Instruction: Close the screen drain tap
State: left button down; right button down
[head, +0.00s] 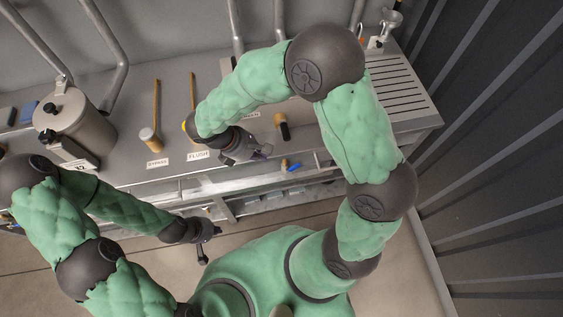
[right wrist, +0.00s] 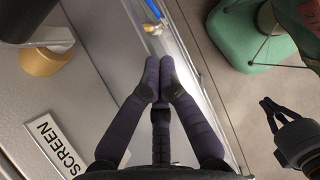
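A small tap with a blue lever handle (head: 293,167) and a brass body sits at the front edge of the grey bench, right of my right gripper. The blue handle (right wrist: 138,12) and brass part (right wrist: 153,10) also show at the top of the right wrist view, cut off by the frame. My right gripper (head: 262,153) is over the bench's front edge, apart from the tap. Its fingertips (right wrist: 159,78) meet with nothing seen between them. My left gripper (head: 203,252) hangs low in front of the bench. Its fingertips (right wrist: 268,103) look together and empty.
A "SCREEN" label (right wrist: 55,148) and a gold-based knob (right wrist: 45,60) are on the bench top. A "FLUSH" label (head: 198,155), a "BYPASS" knob (head: 148,134) and a metal canister (head: 75,122) stand left. A ribbed dark wall (head: 490,130) bounds the right. Floor is clear in front.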

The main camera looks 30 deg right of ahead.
jog(key=b, duration=0.5)
send_near(293, 168)
jog(key=x, duration=0.3)
jog(key=a+x, duration=0.1)
jog(key=x, duration=0.1)
jog(key=shift+w+f, duration=0.1)
jog(key=shift+f, duration=0.35)
jog(key=shift+d+f+b, duration=0.4)
jog(key=shift+d+f, duration=0.05)
jog(key=shift+d, duration=0.25)
jog(key=shift+d+r+y+p, duration=0.15)
jog(key=shift+d+y+p, duration=0.25)
jog(key=shift+y+p, duration=0.15)
jog(key=shift+s+d, duration=0.2)
jog(key=shift+s, duration=0.05)
jog(key=shift+d, duration=0.2)
jog(key=shift+a, duration=0.15)
